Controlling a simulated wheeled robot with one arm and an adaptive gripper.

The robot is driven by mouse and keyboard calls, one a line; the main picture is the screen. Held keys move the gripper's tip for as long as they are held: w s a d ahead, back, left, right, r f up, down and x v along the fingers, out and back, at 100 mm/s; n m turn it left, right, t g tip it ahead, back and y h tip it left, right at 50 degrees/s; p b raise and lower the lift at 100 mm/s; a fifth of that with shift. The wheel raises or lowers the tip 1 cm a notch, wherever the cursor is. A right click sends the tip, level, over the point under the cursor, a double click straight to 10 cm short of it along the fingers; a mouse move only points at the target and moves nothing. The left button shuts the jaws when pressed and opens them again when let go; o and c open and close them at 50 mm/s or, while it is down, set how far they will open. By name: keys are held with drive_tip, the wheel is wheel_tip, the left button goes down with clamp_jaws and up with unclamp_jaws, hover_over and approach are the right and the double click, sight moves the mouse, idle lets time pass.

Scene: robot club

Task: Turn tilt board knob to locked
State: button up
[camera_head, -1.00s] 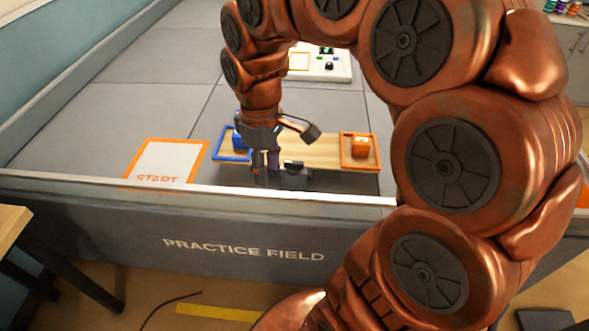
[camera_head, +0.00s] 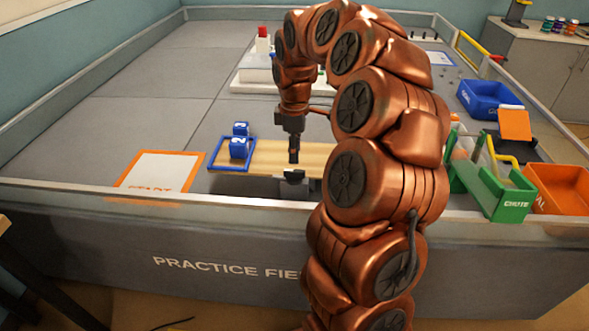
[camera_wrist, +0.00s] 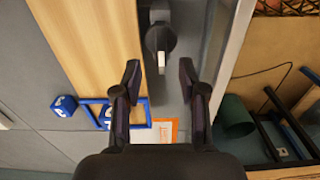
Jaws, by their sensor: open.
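The tilt board (camera_head: 268,155) is a long wooden plank with a blue-framed tray (camera_head: 216,160) at its left end; its right end is hidden behind my arm. The knob (camera_head: 294,176) sits at the board's near side. In the wrist view the knob (camera_wrist: 160,38) is a dark round piece with a pale bar along it, beside the plank edge. My gripper (camera_head: 293,155) is open, with its fingers pointing down near the knob. In the wrist view the gap between the fingertips (camera_wrist: 160,76) lines up with the knob, with nothing between them. Lock markings cannot be read.
The field's front wall (camera_head: 150,199) runs close by the knob. A green chute (camera_head: 492,190), orange bin (camera_head: 562,188) and blue bin (camera_head: 488,99) stand right. The left floor is mostly open.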

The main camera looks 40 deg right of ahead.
sight(294, 171)
wheel_tip(294, 171, down, 6)
drive_tip(key=shift+f, duration=0.2)
clamp_jaws()
idle(0.4)
